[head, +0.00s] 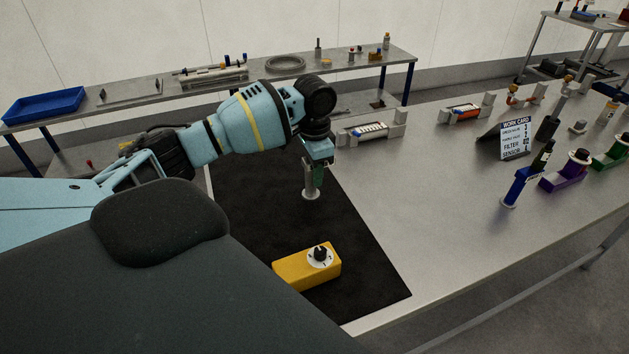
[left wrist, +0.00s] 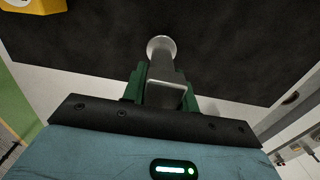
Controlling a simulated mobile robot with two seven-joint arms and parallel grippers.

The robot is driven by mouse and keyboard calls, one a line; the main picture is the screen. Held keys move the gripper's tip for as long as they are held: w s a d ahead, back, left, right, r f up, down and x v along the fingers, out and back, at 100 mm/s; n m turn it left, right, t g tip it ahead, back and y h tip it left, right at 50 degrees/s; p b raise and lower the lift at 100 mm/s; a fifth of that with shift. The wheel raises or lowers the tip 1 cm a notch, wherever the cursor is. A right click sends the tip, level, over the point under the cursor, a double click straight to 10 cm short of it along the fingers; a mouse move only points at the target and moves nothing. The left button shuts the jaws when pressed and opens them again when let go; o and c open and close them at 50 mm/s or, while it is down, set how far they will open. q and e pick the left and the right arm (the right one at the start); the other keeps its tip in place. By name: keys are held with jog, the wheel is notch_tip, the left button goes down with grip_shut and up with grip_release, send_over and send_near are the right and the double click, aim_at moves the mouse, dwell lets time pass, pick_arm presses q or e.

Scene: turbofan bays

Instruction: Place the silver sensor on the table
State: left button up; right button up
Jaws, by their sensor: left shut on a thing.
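My left gripper (head: 318,172) is above the black mat (head: 356,262) on the metal table (head: 410,185). It is shut on the silver sensor (head: 309,191), whose pale round flange points down. In the left wrist view the silver sensor (left wrist: 162,62) sits between the green fingers of the left gripper (left wrist: 160,85), with its flange over the dark mat. I cannot tell whether the flange touches the mat. My right gripper is in neither view.
A yellow box with a black knob (head: 306,266) lies on the mat's near part. A work card (head: 514,140), a blue stand (head: 518,187), and purple (head: 564,180) and green holders stand at the right. The table's middle is clear. A back bench (head: 135,100) holds a blue tray (head: 45,106).

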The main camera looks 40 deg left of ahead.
pick_arm(q)
jog(key=shift+f, duration=1.7)
jog(key=shift+f, duration=0.15)
jog(key=o, duration=1.1)
notch_tip(320, 180, up, 12)
jog(key=shift+r+p, duration=0.15)
jog(key=shift+p, duration=0.15)
jog(key=shift+s, duration=0.1)
